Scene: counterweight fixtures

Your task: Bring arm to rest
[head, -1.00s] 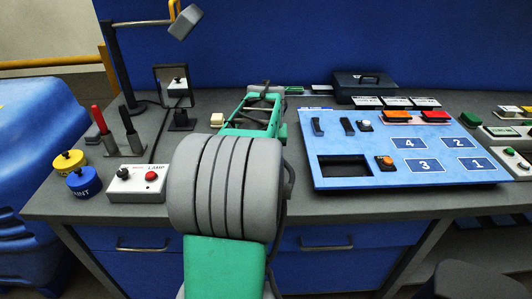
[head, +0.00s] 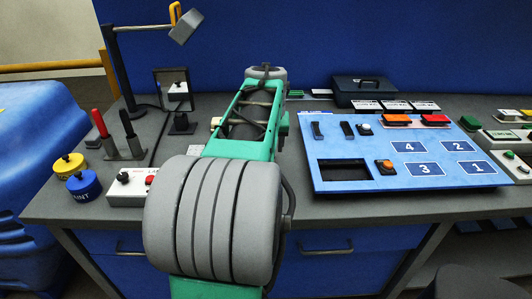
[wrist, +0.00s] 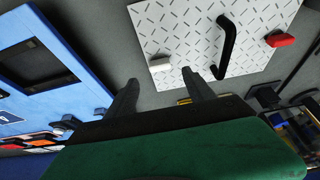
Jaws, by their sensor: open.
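My arm, green with a ribbed grey joint, rises over the middle of the workbench (head: 330,222) in the head view. My gripper (wrist: 158,76) shows in the wrist view as two dark fingers spread apart with nothing between them. The fingers appear above the grey bench top, near a white tread-patterned plate (wrist: 180,30).
A blue numbered panel (head: 445,178) with a dark recess lies right of my arm. A dark cash box (head: 361,90) sits behind.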

